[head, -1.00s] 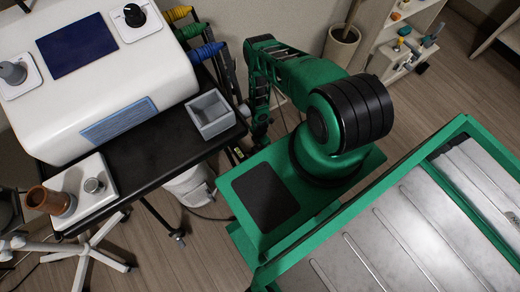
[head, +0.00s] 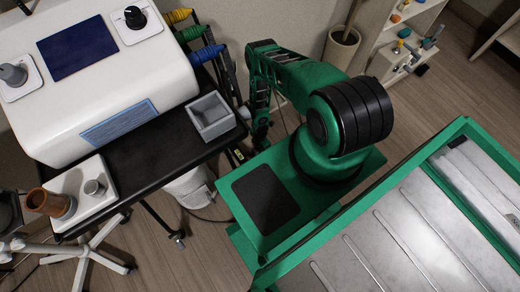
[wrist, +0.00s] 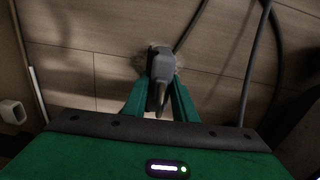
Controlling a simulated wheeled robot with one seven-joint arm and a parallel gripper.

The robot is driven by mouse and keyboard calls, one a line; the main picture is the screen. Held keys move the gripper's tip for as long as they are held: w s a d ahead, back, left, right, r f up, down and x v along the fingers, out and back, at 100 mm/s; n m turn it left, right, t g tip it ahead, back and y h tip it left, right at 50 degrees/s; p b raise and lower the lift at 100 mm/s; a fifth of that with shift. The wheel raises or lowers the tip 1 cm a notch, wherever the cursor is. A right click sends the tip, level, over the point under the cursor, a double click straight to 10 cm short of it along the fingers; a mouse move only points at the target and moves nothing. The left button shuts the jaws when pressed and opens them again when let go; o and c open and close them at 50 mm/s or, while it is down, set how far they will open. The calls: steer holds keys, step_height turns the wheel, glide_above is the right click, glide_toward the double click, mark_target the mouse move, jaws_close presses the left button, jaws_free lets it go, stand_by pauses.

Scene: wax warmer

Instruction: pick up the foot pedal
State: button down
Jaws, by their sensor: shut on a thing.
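The foot pedal, a small dark grey piece (wrist: 162,66) with a cable rising from its top, shows in the middle of the wrist view. My gripper (wrist: 160,88) has its two green fingers shut on it, one on each side. Wood planks lie close behind it, with a pale rough patch around its far end. I cannot tell whether it touches the planks. In the head view my arm reaches down beside the black cart, and the gripper and pedal are hidden there.
A black cart (head: 150,165) carries a white machine (head: 110,85), a grey open box (head: 211,115) and a white tray with a brown cup (head: 45,202). Colored hoses (head: 205,55) hang near my arm. Loose cables (wrist: 257,60) run beside the gripper. A shelf (head: 400,40) stands back right.

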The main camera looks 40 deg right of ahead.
step_height(320, 180, up, 10)
steer(key=shift+f, duration=0.2)
steer(key=w+a+r+m, duration=0.1)
steer(key=w+r+m, duration=0.45)
steer(key=r, duration=0.75)
steer(key=w+a+r+m, duration=0.1)
steer(key=w+r+m, duration=0.2)
steer(key=w+r, duration=0.85)
steer(key=s+a+r+m, duration=0.2)
steer(key=r+m, duration=0.3)
steer(key=r, duration=1)
steer(key=s+a+r+m, duration=0.2)
steer(key=r+m, duration=0.3)
steer(key=r, duration=1.1)
steer(key=shift+a+r, duration=0.15)
steer(key=shift+a, duration=0.2)
